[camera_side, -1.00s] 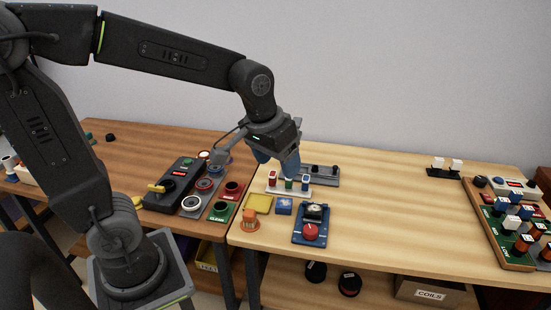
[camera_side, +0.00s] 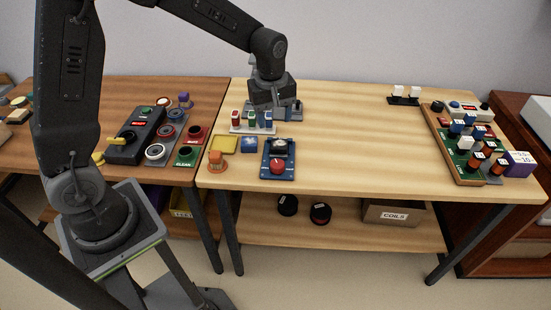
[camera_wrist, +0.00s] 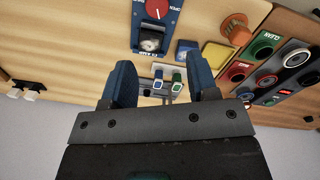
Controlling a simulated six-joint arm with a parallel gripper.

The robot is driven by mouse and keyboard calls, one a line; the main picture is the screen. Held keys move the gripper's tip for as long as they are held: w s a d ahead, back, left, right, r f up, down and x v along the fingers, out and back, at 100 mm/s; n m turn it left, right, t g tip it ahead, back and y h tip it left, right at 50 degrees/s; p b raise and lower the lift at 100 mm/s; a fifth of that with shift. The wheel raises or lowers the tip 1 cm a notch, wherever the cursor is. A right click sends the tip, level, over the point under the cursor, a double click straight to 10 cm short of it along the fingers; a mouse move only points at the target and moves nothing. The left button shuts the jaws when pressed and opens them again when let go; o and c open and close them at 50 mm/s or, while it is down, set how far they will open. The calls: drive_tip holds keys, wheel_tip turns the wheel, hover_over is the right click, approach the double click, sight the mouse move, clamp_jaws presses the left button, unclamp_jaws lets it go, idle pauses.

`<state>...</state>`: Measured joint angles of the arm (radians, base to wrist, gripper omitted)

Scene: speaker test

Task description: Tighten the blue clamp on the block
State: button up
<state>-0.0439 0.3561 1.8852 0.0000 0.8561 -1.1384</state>
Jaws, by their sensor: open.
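My gripper (camera_side: 268,106) hangs over the back left of the light table, just behind and right of a white rack (camera_side: 253,129) of small coloured pieces. In the wrist view its two blue fingers stand wide apart with nothing gripped between them; the gripper (camera_wrist: 161,72) has the rack's pieces beyond the gap. A blue block (camera_side: 249,145) lies in front of the rack, and shows in the wrist view (camera_wrist: 187,50). A blue panel (camera_side: 270,174) bears a round dial and a red knob (camera_side: 278,167).
A grey fixture (camera_side: 295,113) is partly hidden behind my gripper. A yellow tile (camera_side: 224,145) and orange knob (camera_side: 216,160) are at left. A wooden board (camera_side: 449,160) of coloured parts stands at right. The table's middle is clear.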

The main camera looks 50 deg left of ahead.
sight(277, 163)
drive_tip(key=f, duration=0.5)
drive_tip(key=w+f+n, duration=0.1)
drive_tip(key=f, duration=0.5)
drive_tip(key=f+n, duration=0.1)
drive_tip(key=f, duration=0.4)
drive_tip(key=shift+w+a+f, duration=0.1)
drive_tip(key=shift+w+f, duration=0.1)
drive_tip(key=shift+f, duration=0.2)
drive_tip(key=c, duration=0.7)
drive_tip(key=shift+o, duration=0.2)
